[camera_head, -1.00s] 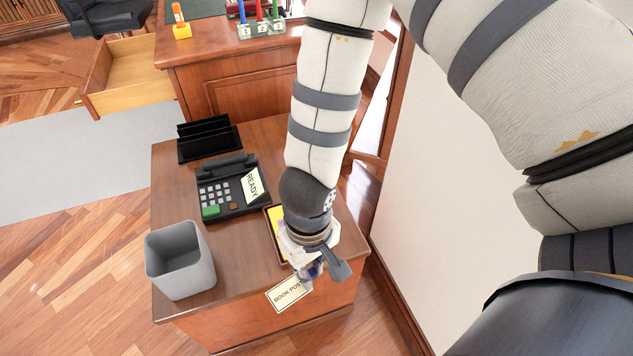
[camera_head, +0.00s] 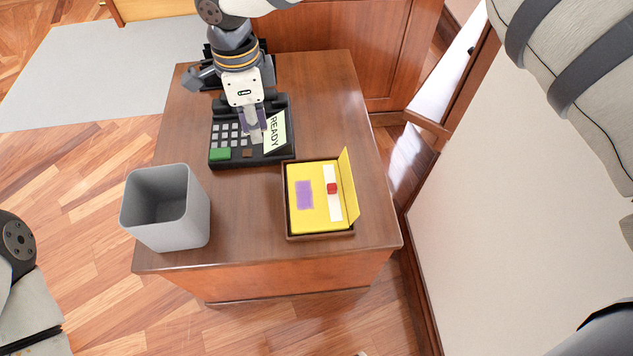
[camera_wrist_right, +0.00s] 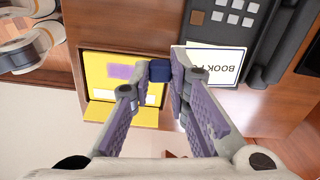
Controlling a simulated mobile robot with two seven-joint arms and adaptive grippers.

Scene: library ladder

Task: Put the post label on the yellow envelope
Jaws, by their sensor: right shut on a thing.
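The yellow envelope (camera_head: 315,214) lies in a brown tray (camera_head: 288,232) on the small desk. It has a purple patch, a white strip with a red spot, and a raised flap. It also shows in the wrist view (camera_wrist_right: 96,72). My right gripper (camera_head: 255,137) is left of the envelope, above the keypad machine (camera_head: 222,150) in the head view. A dark blue block (camera_wrist_right: 160,70) shows between the fingertips.
A grey bin (camera_head: 195,222) stands at the desk's (camera_head: 345,95) front left. The machine carries a "READY" sign (camera_head: 275,132). A wall (camera_head: 480,200) rises on the right. My left arm shows at the lower left edge.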

